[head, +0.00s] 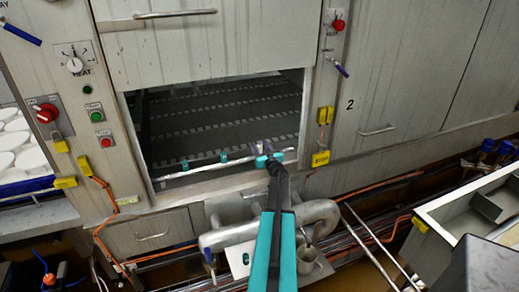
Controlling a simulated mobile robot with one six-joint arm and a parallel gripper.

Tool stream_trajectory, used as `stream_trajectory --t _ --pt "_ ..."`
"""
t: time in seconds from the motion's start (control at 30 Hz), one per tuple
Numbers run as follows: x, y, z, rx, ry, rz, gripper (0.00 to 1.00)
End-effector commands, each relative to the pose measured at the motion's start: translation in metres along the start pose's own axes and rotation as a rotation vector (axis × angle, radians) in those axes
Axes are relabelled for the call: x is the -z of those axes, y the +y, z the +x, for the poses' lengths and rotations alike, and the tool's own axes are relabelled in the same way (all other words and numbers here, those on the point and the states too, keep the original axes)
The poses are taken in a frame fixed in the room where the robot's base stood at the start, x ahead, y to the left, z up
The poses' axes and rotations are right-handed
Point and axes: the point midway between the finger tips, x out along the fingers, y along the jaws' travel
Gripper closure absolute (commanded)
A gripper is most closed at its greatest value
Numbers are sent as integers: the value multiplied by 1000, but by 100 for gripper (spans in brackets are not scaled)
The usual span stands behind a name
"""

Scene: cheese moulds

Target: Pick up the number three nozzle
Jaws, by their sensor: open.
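A pale bar (200,169) runs across the bottom of the machine's opening. Small teal fittings, which look like nozzles, sit along it: one at the left (185,164) and one near the middle (223,156). I cannot read any number on them. My teal and black arm reaches up from the bottom of the head view. My gripper (264,152) is at the right part of the bar, open, with its tips close to the bar. Any nozzle there is hidden or merges with the gripper. I cannot tell whether the tips touch anything.
The opening holds a dark slotted conveyor (220,115) under a raised metal door (200,40). Metal pipework (225,238) and orange cables lie below. A metal bin (450,225) stands at the right. White round moulds (15,140) are at the left.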

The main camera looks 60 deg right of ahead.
Motion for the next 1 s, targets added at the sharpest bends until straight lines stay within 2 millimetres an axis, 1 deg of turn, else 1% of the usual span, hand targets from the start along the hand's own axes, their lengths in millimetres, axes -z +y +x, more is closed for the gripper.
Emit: stream_trajectory --t 0.57,0.6,0.67,0.7,0.83,0.87,1.0 --pt "0 0 1 0 0 0 56" --pt "0 0 1 0 0 0 59" --pt "0 0 1 0 0 0 69" --pt "0 0 1 0 0 0 76" --pt "0 0 1 0 0 0 98" --pt "0 0 1 0 0 0 100" --pt "0 0 1 0 0 0 100"
